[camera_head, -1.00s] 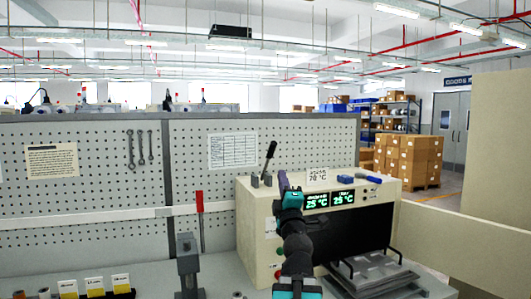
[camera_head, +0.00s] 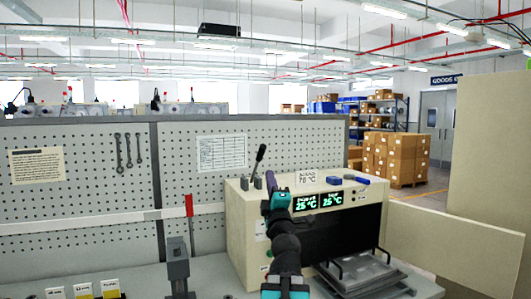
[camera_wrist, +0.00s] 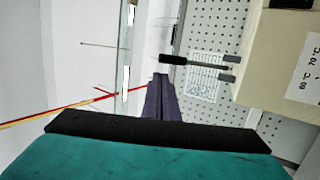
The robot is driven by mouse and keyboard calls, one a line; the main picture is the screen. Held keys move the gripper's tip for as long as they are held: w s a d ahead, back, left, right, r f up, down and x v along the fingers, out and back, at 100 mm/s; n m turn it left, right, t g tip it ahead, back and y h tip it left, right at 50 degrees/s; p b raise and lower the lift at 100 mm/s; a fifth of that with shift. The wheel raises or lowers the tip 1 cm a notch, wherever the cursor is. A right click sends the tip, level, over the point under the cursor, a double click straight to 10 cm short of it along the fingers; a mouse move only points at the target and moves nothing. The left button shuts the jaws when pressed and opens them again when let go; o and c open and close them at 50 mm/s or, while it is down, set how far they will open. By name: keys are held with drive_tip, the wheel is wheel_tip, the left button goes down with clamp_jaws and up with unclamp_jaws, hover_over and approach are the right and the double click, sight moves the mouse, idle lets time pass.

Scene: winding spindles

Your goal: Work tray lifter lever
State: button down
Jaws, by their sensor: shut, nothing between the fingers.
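The lever (camera_head: 259,160) has a black handle and stands tilted on the top left of a cream oven (camera_head: 244,235), between small grey posts. It also shows in the wrist view (camera_wrist: 185,62), lying sideways in that picture. My gripper (camera_head: 269,186) is just in front of the oven's top edge, below and slightly right of the lever in the head view. In the wrist view its purple fingers (camera_wrist: 160,88) are together and empty, with the lever beyond their tips; I see no contact. A grey metal tray (camera_head: 365,272) with black handles sits at the oven's dark opening.
A cream panel (camera_head: 455,250) stands out to the right of the opening. A blue block (camera_head: 334,181) and a blue-handled tool (camera_head: 355,178) lie on the oven top. A grey clamp-like stand (camera_head: 178,265) and a red-handled tool (camera_head: 189,206) are left of the oven.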

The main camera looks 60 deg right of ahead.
sight(263, 148)
drive_tip(key=shift+p+x, duration=2.55)
drive_tip(key=shift+x, duration=3.9)
drive_tip(key=shift+w+r, duration=0.1)
